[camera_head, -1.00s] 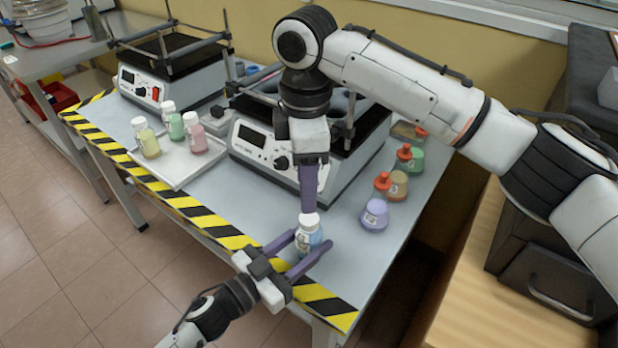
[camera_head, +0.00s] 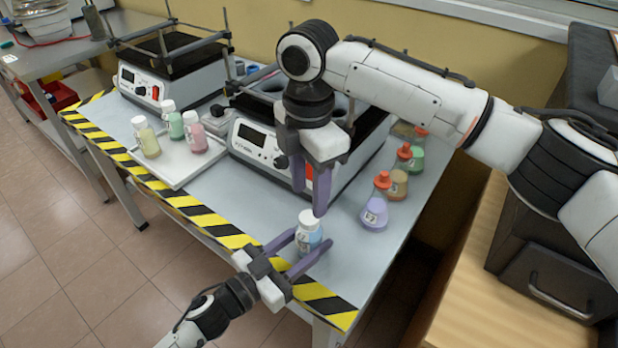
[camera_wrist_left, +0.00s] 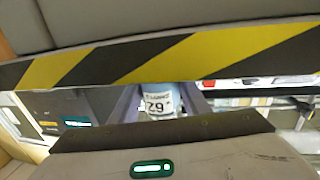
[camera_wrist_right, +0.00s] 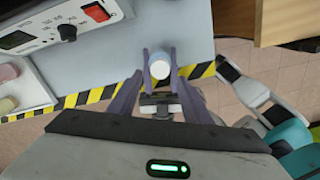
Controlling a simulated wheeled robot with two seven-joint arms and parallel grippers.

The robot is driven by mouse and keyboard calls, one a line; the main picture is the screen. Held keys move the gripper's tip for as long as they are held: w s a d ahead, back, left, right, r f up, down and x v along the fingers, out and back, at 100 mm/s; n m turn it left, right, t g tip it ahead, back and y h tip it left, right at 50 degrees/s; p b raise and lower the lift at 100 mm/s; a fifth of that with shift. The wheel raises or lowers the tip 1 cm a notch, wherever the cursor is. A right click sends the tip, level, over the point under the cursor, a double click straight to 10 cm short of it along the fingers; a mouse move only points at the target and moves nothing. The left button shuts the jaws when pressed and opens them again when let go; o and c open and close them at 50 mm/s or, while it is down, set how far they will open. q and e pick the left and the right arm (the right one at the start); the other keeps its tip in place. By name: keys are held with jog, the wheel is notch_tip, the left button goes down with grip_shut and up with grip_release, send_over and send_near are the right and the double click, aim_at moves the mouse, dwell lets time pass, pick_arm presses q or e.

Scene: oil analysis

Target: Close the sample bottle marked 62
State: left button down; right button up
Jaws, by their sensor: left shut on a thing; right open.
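The sample bottle (camera_head: 309,238) holds pale blue liquid and stands upright near the table's front corner. A white cap (camera_head: 308,217) sits on its top; how tightly cannot be told. In the left wrist view its label (camera_wrist_left: 158,103) appears upside down and fits 62. My left gripper (camera_head: 307,243) is shut around the bottle's body from the front. My right gripper (camera_head: 309,201) is open and empty above the cap, fingers pointing down. In the right wrist view the cap (camera_wrist_right: 159,69) shows beyond and between the spread fingers.
A tray (camera_head: 178,172) with yellow, green and pink white-capped bottles stands left. A device with a display (camera_head: 252,137) is behind. Striped tape (camera_head: 228,241) marks the table's front edge.

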aim_at(309, 217)
notch_tip(309, 217, down, 6)
jog(key=shift+r, duration=0.15)
dwell(0.3)
jog(key=c, duration=1.1)
jog(key=shift+o, duration=0.2)
jog(key=m, duration=0.5)
jog(key=shift+s, duration=0.1)
jog(key=m, duration=0.4)
jog(key=shift+m, duration=0.3)
jog(key=m, duration=0.2)
jog(key=shift+m, duration=0.3)
jog(key=o, duration=1.1)
jog(key=shift+o, duration=0.2)
jog(key=shift+r, duration=0.1)
